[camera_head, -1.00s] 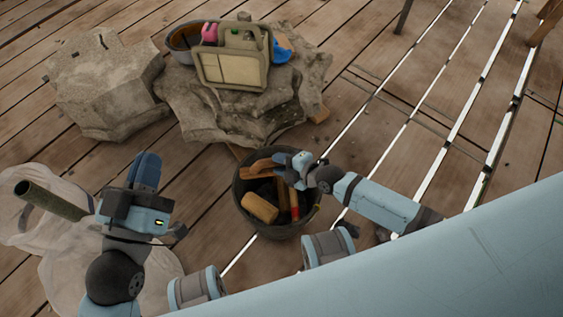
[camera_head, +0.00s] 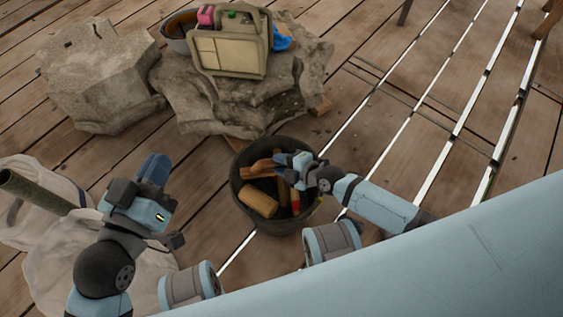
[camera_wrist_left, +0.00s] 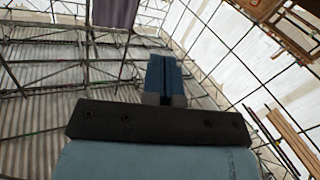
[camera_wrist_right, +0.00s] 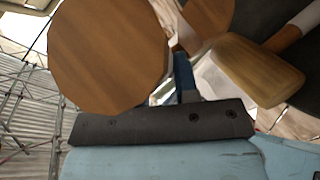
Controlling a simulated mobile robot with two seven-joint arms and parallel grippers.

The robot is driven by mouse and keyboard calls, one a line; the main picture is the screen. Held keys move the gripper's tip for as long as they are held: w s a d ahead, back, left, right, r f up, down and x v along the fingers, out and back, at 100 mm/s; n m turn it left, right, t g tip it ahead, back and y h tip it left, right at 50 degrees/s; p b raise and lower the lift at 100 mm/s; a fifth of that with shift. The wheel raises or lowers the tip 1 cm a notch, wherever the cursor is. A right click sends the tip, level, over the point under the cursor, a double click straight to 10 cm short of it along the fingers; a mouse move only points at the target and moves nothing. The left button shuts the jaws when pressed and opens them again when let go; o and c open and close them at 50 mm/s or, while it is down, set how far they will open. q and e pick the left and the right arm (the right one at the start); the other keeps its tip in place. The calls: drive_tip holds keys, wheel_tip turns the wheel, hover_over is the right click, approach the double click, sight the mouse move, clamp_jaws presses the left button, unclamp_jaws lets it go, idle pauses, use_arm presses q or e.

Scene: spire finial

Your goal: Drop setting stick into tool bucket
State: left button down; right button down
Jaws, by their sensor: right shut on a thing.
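The tool bucket (camera_head: 272,227) is dark and stands on the planks in the middle of the head view. My right gripper (camera_head: 291,163) is at its far right rim, shut on the brown wooden setting stick (camera_head: 262,168). The stick reaches left over the bucket's opening; I cannot tell whether it touches anything inside. In the right wrist view a large round wooden end (camera_wrist_right: 108,55) fills the space before my right fingers. My left gripper (camera_head: 156,165) is raised left of the bucket, empty, its fingers together; they also show in the left wrist view (camera_wrist_left: 164,78).
A thick light wooden tool (camera_head: 257,201) and a red-marked handle (camera_head: 295,199) lie in the bucket. A pale sack (camera_head: 60,245) with a green tube lies at left. Planks at right are clear.

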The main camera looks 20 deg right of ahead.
drive_tip(key=c, duration=0.8)
unclamp_jaws()
use_arm(q)
drive_tip(key=r+t+p, duration=0.1)
drive_tip(key=r, duration=0.1)
drive_tip(key=r+t+p, duration=0.1)
drive_tip(key=r+p, duration=0.1)
drive_tip(key=r, duration=0.1)
drive_tip(key=shift+a+n, duration=0.2)
drive_tip(key=shift+n, duration=0.1)
use_arm(e)
drive_tip(key=v, duration=0.7)
drive_tip(key=shift+s+d+r, duration=0.15)
drive_tip(key=shift+d, duration=0.05)
